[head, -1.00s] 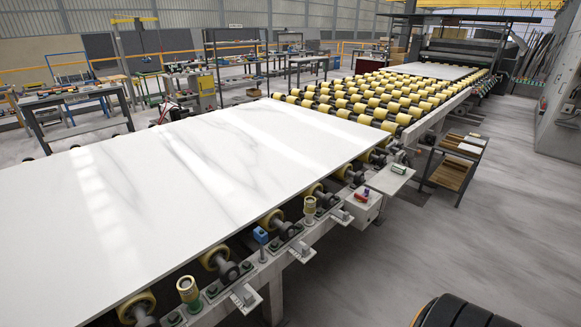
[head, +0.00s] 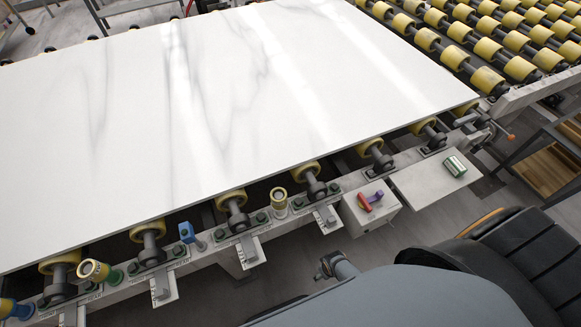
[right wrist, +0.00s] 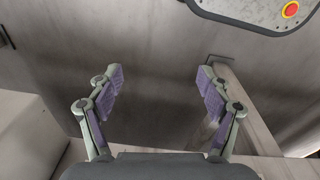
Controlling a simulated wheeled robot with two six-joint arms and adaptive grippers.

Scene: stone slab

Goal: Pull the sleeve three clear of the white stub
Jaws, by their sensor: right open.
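I cannot read a number on either, so I cannot tell which is sleeve three. My right gripper (right wrist: 160,76) is open and empty in the right wrist view, with no sleeve between its fingers. My left gripper is not in view.
A large white stone slab (head: 120,110) lies on yellow rollers behind the rail. A blue fitting (head: 188,233) stands between the sleeves. A box with a red handle (head: 366,204) and a shelf with a green cylinder (head: 455,166) are to the right. My dark arm fills the lower right.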

